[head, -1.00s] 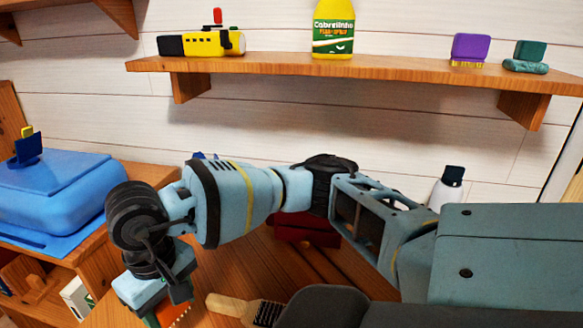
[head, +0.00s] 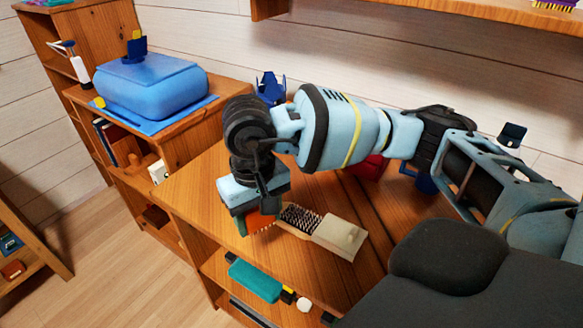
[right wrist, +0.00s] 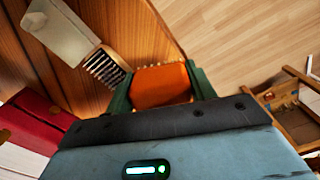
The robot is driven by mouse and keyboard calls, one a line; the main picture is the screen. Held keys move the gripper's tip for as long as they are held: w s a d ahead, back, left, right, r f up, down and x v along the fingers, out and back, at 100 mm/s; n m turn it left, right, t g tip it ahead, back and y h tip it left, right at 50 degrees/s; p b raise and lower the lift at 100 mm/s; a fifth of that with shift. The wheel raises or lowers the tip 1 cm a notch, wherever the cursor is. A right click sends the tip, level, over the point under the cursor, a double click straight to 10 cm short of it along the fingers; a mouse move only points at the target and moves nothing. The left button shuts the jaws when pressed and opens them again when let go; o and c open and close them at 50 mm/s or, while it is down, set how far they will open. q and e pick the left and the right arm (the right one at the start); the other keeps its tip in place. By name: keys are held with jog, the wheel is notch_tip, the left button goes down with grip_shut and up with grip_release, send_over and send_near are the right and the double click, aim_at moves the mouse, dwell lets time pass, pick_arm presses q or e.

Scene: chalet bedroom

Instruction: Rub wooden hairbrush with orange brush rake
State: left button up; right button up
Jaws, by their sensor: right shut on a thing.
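The orange brush rake (head: 263,221) is held between the green fingers of my right gripper (head: 256,212), which is shut on it. In the right wrist view the orange rake (right wrist: 160,86) sits between both fingers. The wooden hairbrush (head: 300,217) lies on the wooden tabletop, its dark bristles facing up. It also shows in the right wrist view (right wrist: 104,66), just left of the rake. The rake is close beside the hairbrush's bristles; I cannot tell whether they touch. My gripper hides part of the hairbrush. My left gripper is not in view.
A pale box with a knob (head: 341,236) is at the hairbrush's right end. A teal item (head: 255,280) is on the shelf below the tabletop. A blue case (head: 152,88) stands on the left cabinet. A red object (head: 367,167) is behind my right arm.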

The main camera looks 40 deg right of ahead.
jog(key=shift+w+d+r+m, duration=0.2)
jog(key=shift+w+m, duration=0.1)
jog(key=shift+m, duration=0.6)
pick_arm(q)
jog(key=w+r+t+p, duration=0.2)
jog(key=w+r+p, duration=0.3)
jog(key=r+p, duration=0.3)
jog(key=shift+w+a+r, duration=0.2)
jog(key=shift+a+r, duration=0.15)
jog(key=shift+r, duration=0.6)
pick_arm(e)
jog(key=w+d+r+m, duration=0.1)
jog(key=d+m, duration=0.4)
jog(key=m, duration=0.9)
jog(key=w+d+m, duration=0.3)
jog(key=d+m, duration=0.2)
jog(key=m, duration=1)
jog(key=shift+r, duration=0.4)
